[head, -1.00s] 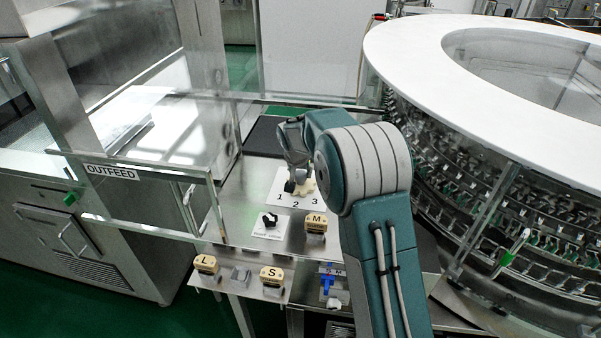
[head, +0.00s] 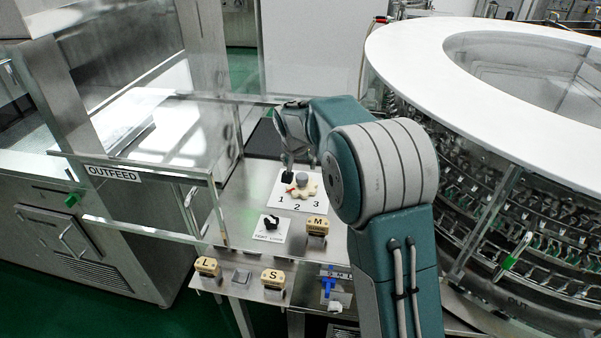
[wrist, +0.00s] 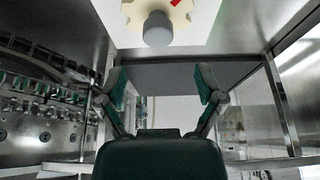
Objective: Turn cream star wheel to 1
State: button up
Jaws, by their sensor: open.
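The cream star wheel (head: 305,191) lies on a white plate (head: 272,193) marked 1, 2, 3 along its near edge. Its grey hub (head: 302,179) is in plain view. A red mark (head: 291,189) shows on the wheel's left side, nearest the numeral 1; I cannot tell if it lines up exactly. My gripper (head: 300,167) is open and empty, just above and behind the wheel, with one dark fingertip near the plate's left part. In the wrist view, the wheel (wrist: 134,14) is cut off at the top, beyond the open fingers (wrist: 162,86) and apart from them.
A clear OUTFEED guard (head: 150,200) is at left; the round washer (head: 480,40) is at right.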

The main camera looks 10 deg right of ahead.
jog(key=v, duration=0.5)
jog(key=s+d+r+n+y, duration=0.1)
jog(key=s+r, duration=0.3)
jog(key=s, duration=0.5)
jog(key=s+d+r+n, duration=0.1)
jog(key=s+r, duration=0.4)
jog(key=s, duration=0.5)
jog(key=s+f+n, duration=0.1)
jog(key=s, duration=0.8)
jog(key=s+f+n+t, duration=0.1)
jog(key=s+f, duration=0.1)
jog(key=s, duration=0.7)
jog(key=shift+f+t+y, duration=0.3)
jog(key=shift+y, duration=0.1)
jog(key=shift+w+r+n, duration=0.1)
jog(key=shift+n, duration=0.2)
